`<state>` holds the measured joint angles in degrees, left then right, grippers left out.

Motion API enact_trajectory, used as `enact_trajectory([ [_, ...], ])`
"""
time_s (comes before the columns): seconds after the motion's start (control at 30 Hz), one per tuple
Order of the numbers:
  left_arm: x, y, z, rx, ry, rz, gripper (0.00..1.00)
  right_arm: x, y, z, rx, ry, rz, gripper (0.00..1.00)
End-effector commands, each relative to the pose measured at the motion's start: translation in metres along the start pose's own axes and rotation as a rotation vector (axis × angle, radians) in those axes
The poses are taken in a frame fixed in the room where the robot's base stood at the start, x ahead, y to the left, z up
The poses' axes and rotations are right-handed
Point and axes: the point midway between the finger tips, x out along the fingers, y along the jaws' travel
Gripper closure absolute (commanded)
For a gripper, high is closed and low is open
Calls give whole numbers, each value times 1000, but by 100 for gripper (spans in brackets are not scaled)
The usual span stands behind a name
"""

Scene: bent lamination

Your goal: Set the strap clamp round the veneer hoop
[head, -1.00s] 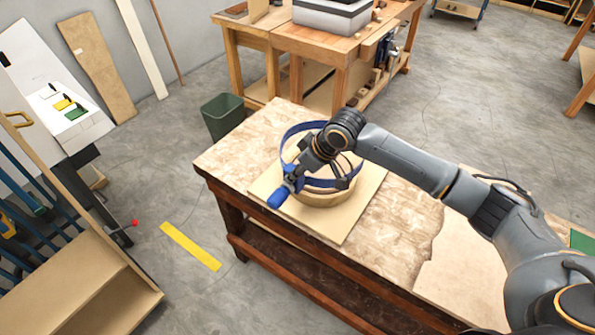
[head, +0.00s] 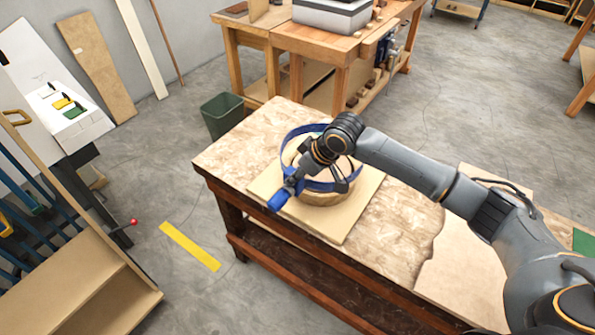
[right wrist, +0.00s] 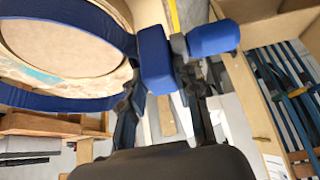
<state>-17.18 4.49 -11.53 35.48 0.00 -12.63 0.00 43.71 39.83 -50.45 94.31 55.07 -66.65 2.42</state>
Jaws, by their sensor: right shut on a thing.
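The veneer hoop (head: 322,199) is a tan wooden ring lying on a pale square board (head: 354,217) on the workbench. The strap clamp is a blue band loop (head: 284,150) with a blue handle (head: 279,200) at its front left. The loop surrounds the hoop's upper part in the head view, its far side standing above the hoop. My right gripper (head: 297,176) is shut on the strap clamp near the handle. The right wrist view shows the blue band (right wrist: 60,103) and handle (right wrist: 212,39). My arm hides part of the hoop and loop. My left gripper is out of view.
The workbench top (head: 236,150) is bare to the left of the board. A thin brown sheet (head: 455,260) lies at its right. A green bin (head: 222,115) stands behind the bench, near another wooden bench (head: 340,45).

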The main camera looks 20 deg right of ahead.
Motion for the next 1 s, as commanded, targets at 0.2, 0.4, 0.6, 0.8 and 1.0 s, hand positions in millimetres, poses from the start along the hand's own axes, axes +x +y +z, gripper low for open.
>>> enact_trajectory([
  [0.2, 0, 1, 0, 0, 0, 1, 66, 0, 0, -1, -1, 4, 1, 96],
  [0.4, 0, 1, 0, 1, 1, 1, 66, 0, 0, -1, -1, 4, 1, 96],
  [0.6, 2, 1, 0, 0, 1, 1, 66, 5, 0, 2, -1, 4, 1, 96],
  [0.8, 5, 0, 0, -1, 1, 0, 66, 12, 0, 6, -1, 3, 0, 96],
  [1.0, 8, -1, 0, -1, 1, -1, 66, 21, 0, 11, -2, 3, 1, 96],
])
